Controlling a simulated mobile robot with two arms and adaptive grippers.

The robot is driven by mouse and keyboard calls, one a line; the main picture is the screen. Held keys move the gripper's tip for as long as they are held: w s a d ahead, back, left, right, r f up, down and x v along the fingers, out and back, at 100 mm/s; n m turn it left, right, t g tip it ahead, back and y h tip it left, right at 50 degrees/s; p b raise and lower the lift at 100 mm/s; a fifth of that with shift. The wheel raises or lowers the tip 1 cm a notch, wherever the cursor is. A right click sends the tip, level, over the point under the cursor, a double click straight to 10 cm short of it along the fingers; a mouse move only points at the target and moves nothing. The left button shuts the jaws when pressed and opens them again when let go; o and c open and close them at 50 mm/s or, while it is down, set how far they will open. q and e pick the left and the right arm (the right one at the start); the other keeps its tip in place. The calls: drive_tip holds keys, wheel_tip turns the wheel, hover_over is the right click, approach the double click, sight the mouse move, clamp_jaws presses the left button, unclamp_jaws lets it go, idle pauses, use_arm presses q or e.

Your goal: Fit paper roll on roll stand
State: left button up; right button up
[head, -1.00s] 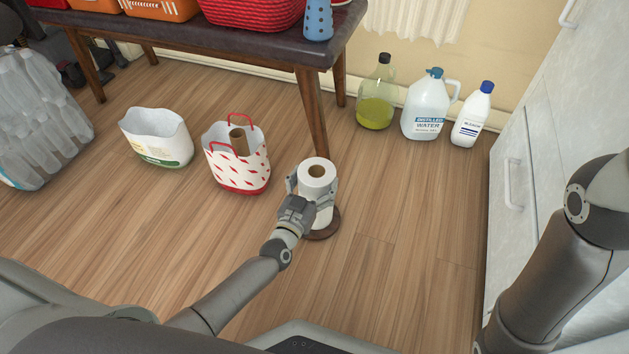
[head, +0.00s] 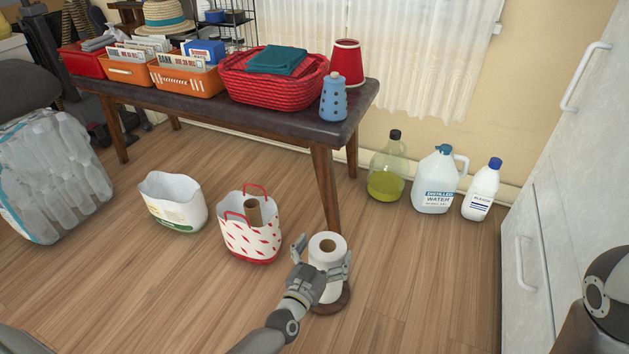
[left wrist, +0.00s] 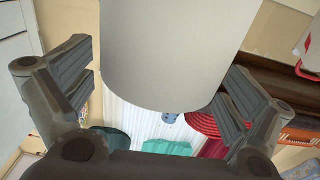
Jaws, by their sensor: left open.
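The white paper roll (head: 327,250) stands upright over the round dark brown base of the roll stand (head: 342,304), with its brown core hole facing up. The stand's post is hidden, and I cannot tell exactly how the roll's lower end meets the base. My left gripper (head: 322,262) is open, with its fingers on either side of the roll. In the left wrist view the roll (left wrist: 178,50) fills the space between the spread fingers (left wrist: 155,88), with a gap showing beside the left-hand finger. My right gripper is out of view.
A dark table (head: 240,119) with baskets stands behind, its near leg (head: 326,190) just beyond the roll. A patterned bag (head: 250,240) and a white bin (head: 172,205) stand left. Bottles (head: 433,185) line the wall. White drawers (head: 535,260) bound the right; floor between is clear.

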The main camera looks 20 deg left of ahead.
use_arm(q)
drive_tip(key=s+a+r+p, duration=0.1)
drive_tip(key=r+p, duration=0.4)
drive_tip(key=r, duration=0.9)
drive_tip(key=s+a+r+n+y+p, duration=0.1)
drive_tip(key=s+r+p, duration=0.2)
drive_tip(key=r, duration=1.1)
drive_tip(key=p, duration=0.3)
drive_tip(key=shift+y+p, duration=0.3)
drive_tip(key=shift+r, duration=0.1)
